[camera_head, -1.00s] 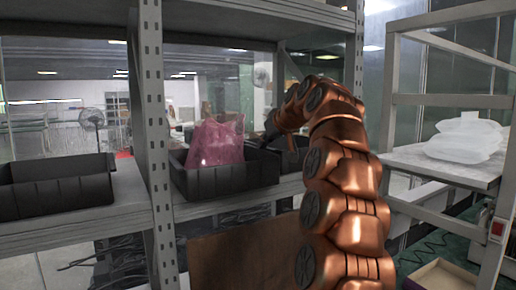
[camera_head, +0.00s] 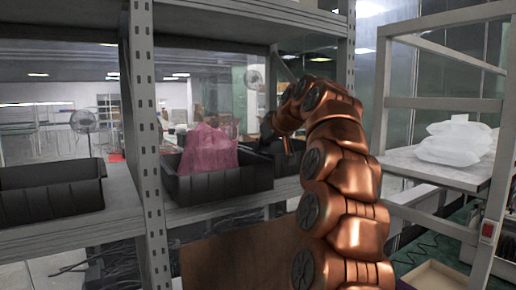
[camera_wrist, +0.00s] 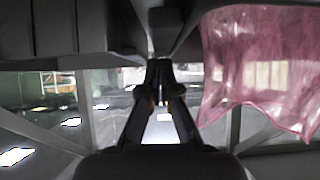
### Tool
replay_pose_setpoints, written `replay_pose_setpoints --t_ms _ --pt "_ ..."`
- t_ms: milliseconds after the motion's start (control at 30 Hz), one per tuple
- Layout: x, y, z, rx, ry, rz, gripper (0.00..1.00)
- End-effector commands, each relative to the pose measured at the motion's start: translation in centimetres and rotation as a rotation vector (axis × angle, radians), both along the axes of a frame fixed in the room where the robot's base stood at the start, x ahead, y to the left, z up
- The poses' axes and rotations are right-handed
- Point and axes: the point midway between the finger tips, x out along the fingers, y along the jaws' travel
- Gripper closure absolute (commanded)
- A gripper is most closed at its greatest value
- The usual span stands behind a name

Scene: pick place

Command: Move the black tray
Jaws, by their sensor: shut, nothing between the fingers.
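A black tray (camera_head: 225,183) sits on the middle shelf between two posts, with a pink translucent bag (camera_head: 207,147) standing in it. Another black tray (camera_head: 50,201) is on the shelf at the left. A dark tray also shows to the right, partly hidden by my arm. My gripper (camera_head: 267,132) is at the right rear side of the tray with the bag. In the wrist view my gripper (camera_wrist: 158,68) is shut and empty, its tips close to dark tray walls; contact cannot be told. The pink bag (camera_wrist: 265,70) is on the right there.
Perforated shelf posts (camera_head: 146,150) stand left of the tray and right of my arm. An upper shelf board (camera_head: 230,22) is overhead. A rack at the right holds white translucent packages (camera_head: 455,142). A brown panel (camera_head: 235,255) is below the shelf.

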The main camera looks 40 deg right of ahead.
Motion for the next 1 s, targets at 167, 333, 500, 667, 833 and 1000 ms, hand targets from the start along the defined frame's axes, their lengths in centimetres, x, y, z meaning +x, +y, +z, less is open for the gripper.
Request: replay_pose_setpoints --t_ms 167,333,500,667,833,1000 --pt "-2.2 0.2 0.1 -0.003 -0.007 -0.001 1.0" --pt "-4.5 0.5 0.3 -0.004 -0.01 0.001 1.0" --pt "-6.9 0.6 0.4 -0.006 -0.013 -0.002 1.0" --pt "-8.9 0.8 0.5 -0.006 -0.013 -0.002 1.0" --pt "-10.2 0.9 0.4 -0.004 -0.01 -0.001 1.0" --pt "-10.7 1.0 0.5 -0.004 -0.011 -0.001 1.0"
